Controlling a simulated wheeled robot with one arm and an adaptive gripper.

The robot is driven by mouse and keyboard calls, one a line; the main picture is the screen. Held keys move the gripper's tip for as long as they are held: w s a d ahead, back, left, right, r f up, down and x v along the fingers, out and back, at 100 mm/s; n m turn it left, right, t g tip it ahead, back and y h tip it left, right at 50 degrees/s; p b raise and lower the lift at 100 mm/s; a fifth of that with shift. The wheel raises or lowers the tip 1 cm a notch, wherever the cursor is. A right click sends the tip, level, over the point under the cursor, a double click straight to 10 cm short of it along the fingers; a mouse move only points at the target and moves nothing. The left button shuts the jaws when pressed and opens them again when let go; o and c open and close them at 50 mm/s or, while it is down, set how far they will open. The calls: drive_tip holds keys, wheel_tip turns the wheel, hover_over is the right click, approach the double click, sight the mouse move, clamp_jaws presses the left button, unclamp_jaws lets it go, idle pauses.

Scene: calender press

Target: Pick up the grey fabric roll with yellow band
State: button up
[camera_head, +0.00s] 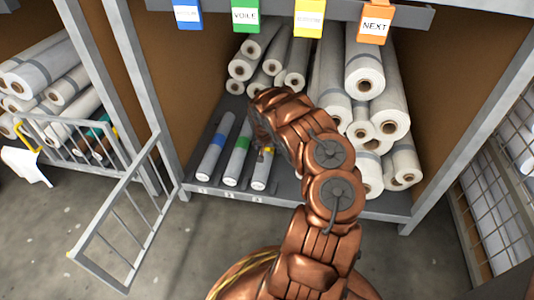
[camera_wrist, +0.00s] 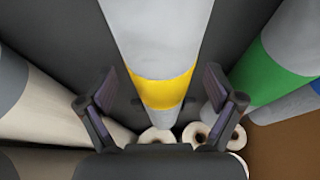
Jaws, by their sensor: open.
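The grey fabric roll with a yellow band (camera_head: 261,172) lies on the shelf, the rightmost of three banded rolls, partly hidden by my arm in the head view. In the wrist view the grey roll (camera_wrist: 155,30) runs down from the top middle, with its yellow band (camera_wrist: 160,90) between my fingers. My gripper (camera_wrist: 162,88) is open, one finger on each side of the roll with gaps beside it. I cannot tell how far above the roll the fingers are. In the head view my gripper is hidden behind my arm.
A green-banded roll (camera_head: 238,151) and a blue-banded roll (camera_head: 215,146) lie to its left on the shelf (camera_head: 200,186). White rolls (camera_head: 386,108) are stacked to the right, others behind. An orange tag (camera_head: 375,26) hangs above. A metal gate (camera_head: 120,212) stands at left.

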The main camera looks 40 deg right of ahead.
drive_tip(key=c, duration=1.6)
drive_tip(key=shift+r, duration=0.15)
drive_tip(key=shift+r+p, duration=0.25)
drive_tip(key=shift+p, duration=0.05)
wheel_tip(320, 180, up, 4)
drive_tip(key=p, duration=0.2)
drive_tip(key=shift+w+p, duration=0.1)
drive_tip(key=shift+p, duration=0.3)
drive_tip(key=p, duration=0.7)
approach(256, 171)
drive_tip(key=x, duration=0.5)
